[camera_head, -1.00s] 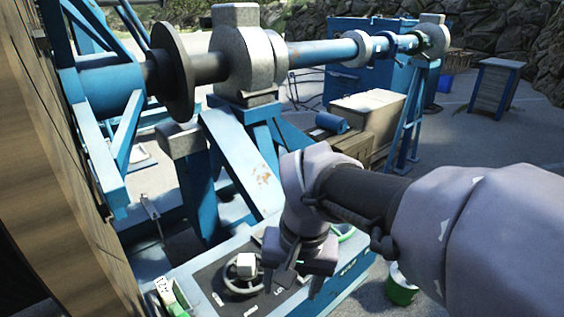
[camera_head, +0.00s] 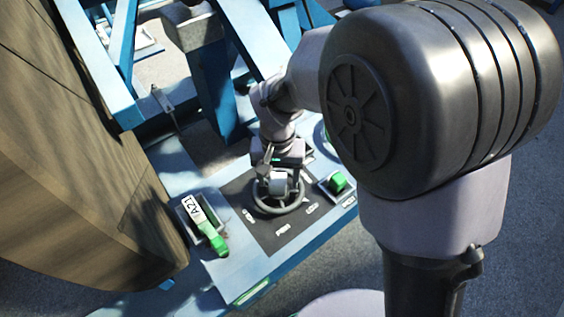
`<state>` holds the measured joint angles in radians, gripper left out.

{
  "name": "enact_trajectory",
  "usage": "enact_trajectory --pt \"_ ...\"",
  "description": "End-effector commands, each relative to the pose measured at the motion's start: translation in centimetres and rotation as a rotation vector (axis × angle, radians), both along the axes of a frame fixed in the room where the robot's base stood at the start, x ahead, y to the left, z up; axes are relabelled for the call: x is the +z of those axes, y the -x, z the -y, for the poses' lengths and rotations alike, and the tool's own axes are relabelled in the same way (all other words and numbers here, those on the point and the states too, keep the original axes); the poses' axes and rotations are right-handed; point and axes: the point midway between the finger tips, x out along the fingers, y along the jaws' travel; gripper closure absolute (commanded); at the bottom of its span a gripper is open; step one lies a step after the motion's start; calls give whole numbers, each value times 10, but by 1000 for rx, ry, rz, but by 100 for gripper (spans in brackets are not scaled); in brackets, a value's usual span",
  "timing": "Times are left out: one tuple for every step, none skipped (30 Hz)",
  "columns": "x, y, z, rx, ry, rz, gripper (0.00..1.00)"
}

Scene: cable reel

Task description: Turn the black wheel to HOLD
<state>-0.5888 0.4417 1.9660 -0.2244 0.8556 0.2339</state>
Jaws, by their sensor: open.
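The black wheel (camera_head: 263,207) lies on a dark panel (camera_head: 270,240) set in the blue console, with white lettering around it that is too small to read surely. A pale block-like knob (camera_head: 279,183) stands up at the wheel. My gripper (camera_head: 279,172) is open, just above and behind the wheel, with its fingers close around or beside the pale knob. I cannot tell whether it touches the knob. My arm comes down from the upper right and hides part of the area behind the wheel.
A green-handled lever (camera_head: 214,238) with a white tag marked A21 (camera_head: 197,208) stands left of the wheel. A green switch (camera_head: 338,182) sits to its right. A large wooden reel (camera_head: 70,170) rises close on the left. Blue frame beams (camera_head: 230,95) stand behind.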

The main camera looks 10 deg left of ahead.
Motion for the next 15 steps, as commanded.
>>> enact_trajectory --pt "-8 0 0 1 1 -1 38" --pt "-11 0 0 1 1 -1 38" --pt "-15 0 0 0 0 -1 38" --pt "-17 0 0 0 0 0 38" --pt "-18 0 0 0 0 0 38" --pt "-19 0 0 0 0 0 38" --pt "-20 0 0 0 -1 0 38" --pt "-20 0 0 -1 -1 1 38" --pt "-20 0 0 -1 -1 1 38" --pt "-20 0 0 -1 -1 1 38" --pt "-20 0 0 -1 -1 1 38" --pt "-20 0 0 0 -1 1 38" --pt "-20 0 0 0 -1 1 38" --pt "-20 0 0 0 -1 1 40" --pt "-19 0 0 0 -1 1 48"
